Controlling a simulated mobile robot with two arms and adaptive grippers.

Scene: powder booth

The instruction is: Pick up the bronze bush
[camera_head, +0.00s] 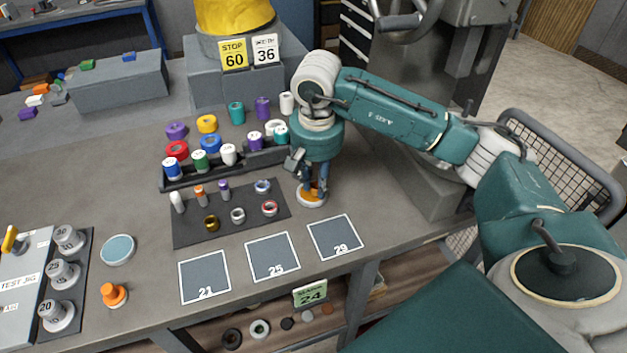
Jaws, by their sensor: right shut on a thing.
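My right gripper (312,187) points straight down at the table, just right of the dark mat. Its blue fingers are shut on an orange-and-white round piece (312,201), low at the table surface. The fingers partly hide this piece, and I cannot tell whether it touches the table. A bronze-coloured ring (211,223), which looks like the bronze bush, lies on the dark mat (185,237) near its front left, apart from the gripper. My left gripper is not in view.
Silver (238,215) and red-and-silver (269,208) rings lie on the mat, with small upright cylinders behind. A black rack (176,187) of coloured spools stands beyond. Numbered squares 21 (205,275), 25 (273,256) and 29 (335,236) in front are empty.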

